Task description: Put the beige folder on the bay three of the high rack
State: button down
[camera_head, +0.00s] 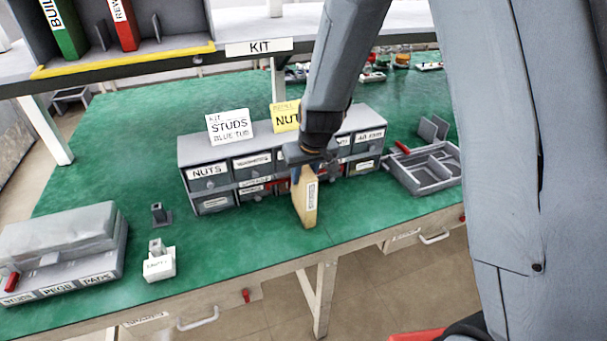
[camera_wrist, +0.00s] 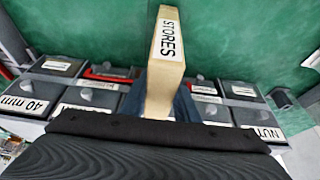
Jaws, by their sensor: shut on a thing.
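The beige folder (camera_head: 305,200) is upright in front of the grey drawer unit, over the green table. In the wrist view the folder (camera_wrist: 165,75) shows a white label reading STORES. My gripper (camera_head: 308,165) is shut on its upper part; in the wrist view blue fingers (camera_wrist: 165,100) lie on both sides of it. I cannot tell whether its lower end touches the table. The high rack (camera_head: 150,62) crosses the top left, with a yellow-edged bay holding a green folder (camera_head: 62,28) and a red folder (camera_head: 122,22). Bay numbers are not visible.
The drawer unit (camera_head: 215,165) with STUDS and NUTS cards stands right behind the folder. A grey tray (camera_head: 425,170) is at the right. A covered bin (camera_head: 60,245) and a white block (camera_head: 159,265) are at the left. Green tabletop (camera_head: 230,245) is clear in front.

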jog(key=shift+f, duration=0.2)
jog(key=c, duration=1.4)
grip_release()
jog(key=shift+r, duration=0.1)
jog(key=shift+o, duration=0.2)
